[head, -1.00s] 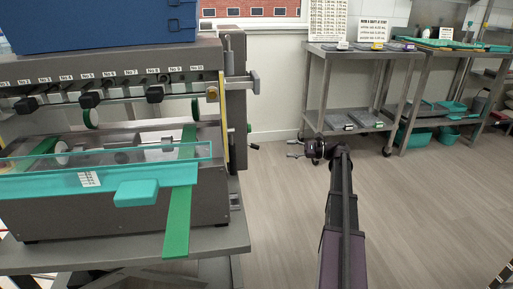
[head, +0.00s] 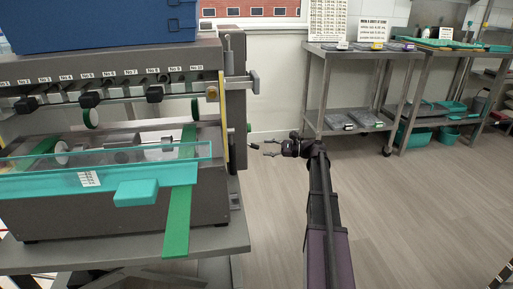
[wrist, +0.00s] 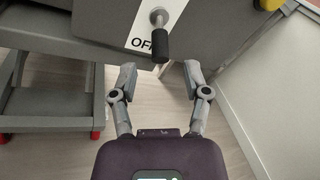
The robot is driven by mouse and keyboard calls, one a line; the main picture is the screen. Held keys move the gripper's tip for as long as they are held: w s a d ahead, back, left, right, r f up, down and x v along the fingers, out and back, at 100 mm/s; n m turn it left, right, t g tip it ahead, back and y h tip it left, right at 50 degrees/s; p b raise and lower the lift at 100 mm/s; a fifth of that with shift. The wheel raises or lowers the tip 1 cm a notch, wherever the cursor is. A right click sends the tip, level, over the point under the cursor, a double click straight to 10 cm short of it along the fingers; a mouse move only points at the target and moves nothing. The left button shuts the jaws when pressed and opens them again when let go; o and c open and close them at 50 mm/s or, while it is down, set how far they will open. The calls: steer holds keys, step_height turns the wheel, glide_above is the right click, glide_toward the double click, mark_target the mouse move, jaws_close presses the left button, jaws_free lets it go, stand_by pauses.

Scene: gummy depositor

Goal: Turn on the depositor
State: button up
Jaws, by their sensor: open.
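The depositor (head: 120,205) is a large grey machine on a metal table at the left of the head view. A small black lever handle (head: 254,147) sticks out of its right side. In the wrist view the handle (wrist: 160,45) hangs from a metal pivot over a white label (wrist: 143,28) that reads "OF", its end covered by the handle. My gripper (head: 267,148) is open and empty, just right of the handle. In the wrist view the fingers (wrist: 158,76) are spread on either side below the handle's lower end, apart from it.
A green strip (head: 178,222) juts from the depositor's front. A blue bin (head: 110,22) sits on top. Steel shelves (head: 365,85) with trays stand at the back right. Open floor (head: 420,220) lies to the right. In the wrist view a wall (wrist: 265,85) runs close at right.

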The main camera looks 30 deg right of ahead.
mark_target(256, 146)
steer(key=shift+x, duration=2.45)
jaws_close()
